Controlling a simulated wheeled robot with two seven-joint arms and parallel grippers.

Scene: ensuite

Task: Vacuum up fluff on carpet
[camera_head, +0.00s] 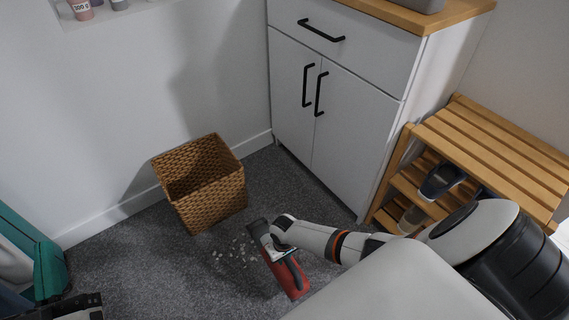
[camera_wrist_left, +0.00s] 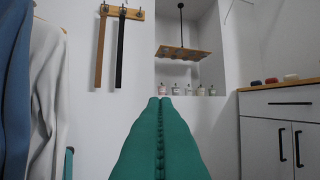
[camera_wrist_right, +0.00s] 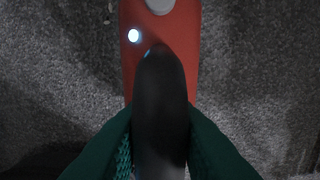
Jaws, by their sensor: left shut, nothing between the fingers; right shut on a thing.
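A red handheld vacuum (camera_head: 293,281) with a dark nozzle is low over the grey carpet in the head view. My right gripper (camera_head: 285,240) is shut around its black handle (camera_wrist_right: 160,95). The right wrist view shows the red body (camera_wrist_right: 190,40) with a bright white light on it. White fluff bits (camera_head: 236,250) lie scattered on the carpet (camera_head: 190,270), just left of the nozzle. Whether the nozzle touches the carpet cannot be told. My left gripper (camera_wrist_left: 160,102) is shut and empty, its green fingers pressed together and pointing toward the wall.
A wicker basket (camera_head: 213,198) stands behind the fluff, near the wall. A white cabinet (camera_head: 340,120) with black handles is at the back. A wooden shoe rack (camera_head: 490,140) with shoes stands at the right. Hanging clothes (camera_wrist_left: 45,90) are left of my left gripper.

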